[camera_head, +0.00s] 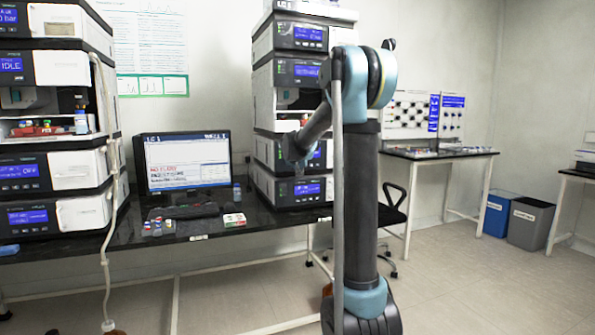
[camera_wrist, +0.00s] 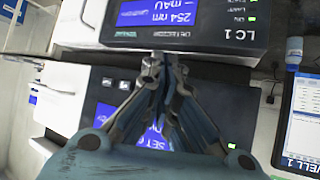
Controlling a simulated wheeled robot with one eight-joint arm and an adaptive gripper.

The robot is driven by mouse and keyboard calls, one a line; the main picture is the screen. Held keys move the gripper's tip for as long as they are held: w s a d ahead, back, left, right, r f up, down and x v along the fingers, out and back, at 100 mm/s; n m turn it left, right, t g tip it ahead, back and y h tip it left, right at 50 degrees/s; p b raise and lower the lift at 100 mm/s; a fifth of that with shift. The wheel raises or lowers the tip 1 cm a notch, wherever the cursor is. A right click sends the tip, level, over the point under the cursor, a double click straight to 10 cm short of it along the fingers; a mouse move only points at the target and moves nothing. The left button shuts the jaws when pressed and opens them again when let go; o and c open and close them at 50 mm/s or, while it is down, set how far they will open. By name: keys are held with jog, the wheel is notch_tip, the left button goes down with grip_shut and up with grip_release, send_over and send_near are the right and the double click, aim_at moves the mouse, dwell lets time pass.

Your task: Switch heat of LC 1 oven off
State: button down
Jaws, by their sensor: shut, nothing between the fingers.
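The LC 1 stack is the white and dark column in the right-middle of the head view. Its oven module (camera_head: 262,150) sits just above the lowest module, with a blue screen partly hidden by my arm. In the wrist view the oven front (camera_wrist: 210,100) fills the middle; its blue display (camera_wrist: 152,141), showing "SET", is largely covered by my fingers. Green lights glow at its right. The detector (camera_wrist: 215,37), marked LC 1 and showing 254 nm, lies above it in that view. My gripper (camera_wrist: 162,62) is shut and empty, in front of the oven; contact cannot be told.
A monitor (camera_head: 187,160) and keyboard stand left of the stack on the black bench (camera_head: 135,235). Another instrument stack (camera_head: 85,165) stands at far left. Blue and grey bins (camera_head: 528,222) are at right, with open floor before them.

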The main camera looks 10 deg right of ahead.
jog(key=shift+w, duration=0.2)
jog(key=shift+w+a, duration=0.1)
jog(key=shift+w, duration=0.1)
jog(key=shift+w+a, duration=0.1)
jog(key=shift+w, duration=0.3)
dwell(0.8)
dwell(0.3)
jog(key=shift+s+d, duration=0.2)
jog(key=shift+s, duration=0.65)
jog(key=shift+s+d, duration=0.2)
jog(key=shift+s, duration=0.6)
jog(key=shift+s+d, duration=0.25)
jog(key=shift+s, duration=0.55)
jog(key=shift+s+d, duration=0.2)
jog(key=shift+s, duration=0.6)
